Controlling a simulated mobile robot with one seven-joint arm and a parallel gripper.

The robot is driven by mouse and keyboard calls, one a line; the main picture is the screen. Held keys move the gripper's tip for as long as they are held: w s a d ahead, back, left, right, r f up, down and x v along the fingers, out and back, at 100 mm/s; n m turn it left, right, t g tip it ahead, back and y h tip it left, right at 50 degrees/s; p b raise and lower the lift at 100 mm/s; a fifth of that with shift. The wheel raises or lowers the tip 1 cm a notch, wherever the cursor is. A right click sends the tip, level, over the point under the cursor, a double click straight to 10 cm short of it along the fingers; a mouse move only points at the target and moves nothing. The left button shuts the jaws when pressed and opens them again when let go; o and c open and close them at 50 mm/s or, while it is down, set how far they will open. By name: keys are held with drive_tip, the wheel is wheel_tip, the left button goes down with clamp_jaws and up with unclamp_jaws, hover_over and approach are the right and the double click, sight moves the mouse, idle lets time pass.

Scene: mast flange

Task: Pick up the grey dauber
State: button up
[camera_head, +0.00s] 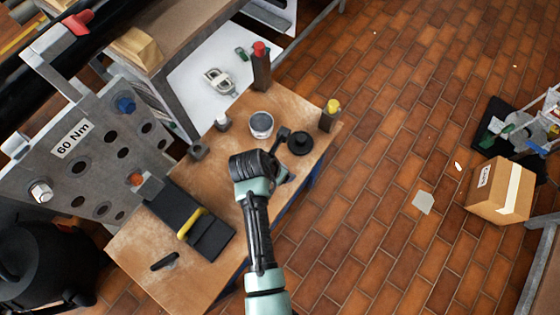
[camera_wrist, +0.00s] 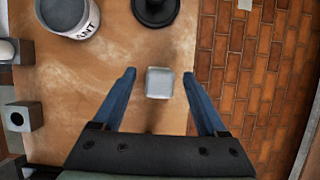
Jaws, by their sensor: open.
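In the wrist view a small light-grey block with rounded corners (camera_wrist: 160,83), apparently the grey dauber, stands on the wooden bench near its right edge. My gripper (camera_wrist: 159,76) is open, with one blue finger to the left of the block and one to the right. There is a clear gap on both sides and no finger visibly touches it. I cannot tell how far below the fingertips it is. In the head view my arm hides the block, and only a bit of the blue fingers shows beside my wrist.
A white tub with grey contents (camera_head: 261,125) and a black round base (camera_head: 299,143) stand beyond the gripper. Posts with a red top (camera_head: 260,66) and a yellow top (camera_head: 329,115) stand at the bench's far end. A grey holed block (camera_wrist: 18,117) is at left. Tiled floor lies right.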

drive_tip(key=shift+f, duration=0.15)
clamp_jaws()
idle(0.4)
wheel_tip(320, 180, up, 10)
drive_tip(key=shift+r+p, duration=0.1)
drive_tip(key=shift+p, duration=0.75)
